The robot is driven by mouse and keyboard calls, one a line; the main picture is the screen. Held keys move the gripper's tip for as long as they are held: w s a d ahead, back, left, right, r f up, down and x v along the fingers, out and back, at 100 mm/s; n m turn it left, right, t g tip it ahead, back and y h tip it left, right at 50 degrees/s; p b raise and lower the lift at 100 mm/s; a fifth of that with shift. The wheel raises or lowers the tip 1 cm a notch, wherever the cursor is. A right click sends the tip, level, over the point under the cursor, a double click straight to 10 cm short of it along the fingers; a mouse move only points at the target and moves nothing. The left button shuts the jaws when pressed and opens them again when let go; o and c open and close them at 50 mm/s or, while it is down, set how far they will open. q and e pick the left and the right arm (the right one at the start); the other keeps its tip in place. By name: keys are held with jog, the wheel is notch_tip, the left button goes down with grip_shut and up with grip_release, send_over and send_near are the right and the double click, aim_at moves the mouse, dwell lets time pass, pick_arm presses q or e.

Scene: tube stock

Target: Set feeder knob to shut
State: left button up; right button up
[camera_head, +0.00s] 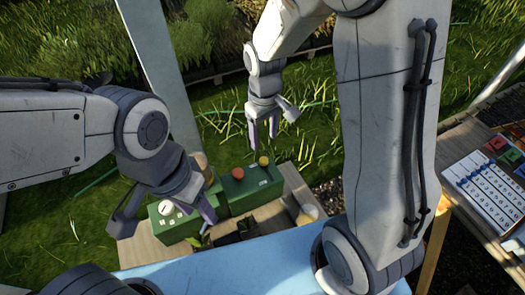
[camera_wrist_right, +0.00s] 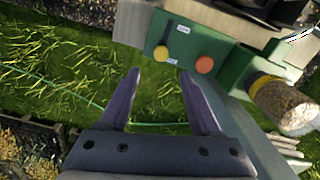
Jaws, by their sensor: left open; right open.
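A green box (camera_head: 236,200) on the wooden bench carries a round red knob or button (camera_head: 238,173) and a yellow knob (camera_head: 263,161). In the right wrist view the yellow knob (camera_wrist_right: 161,53) has a dark bar (camera_wrist_right: 168,33) beside it, with small white labels nearby; the red one (camera_wrist_right: 205,64) is to its right. I cannot read which is the feeder knob. My right gripper (camera_head: 264,140) is open and empty, apart from the box; its fingers show in the wrist view (camera_wrist_right: 165,95). My left gripper (camera_head: 165,220) is open around the front of another green box.
That left green box (camera_head: 170,232) has a white dial (camera_head: 165,208). A grain-filled jar with a yellow band (camera_wrist_right: 285,100) stands beside the box in the wrist view. A white board (camera_head: 485,190) with blue markers lies at the right. Grass lies behind the bench.

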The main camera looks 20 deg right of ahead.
aim_at(264, 159)
notch_tip(264, 159, down, 9)
jog(key=shift+s+r+p, duration=0.1)
jog(key=shift+p, duration=0.35)
grip_shut()
dwell(1.2)
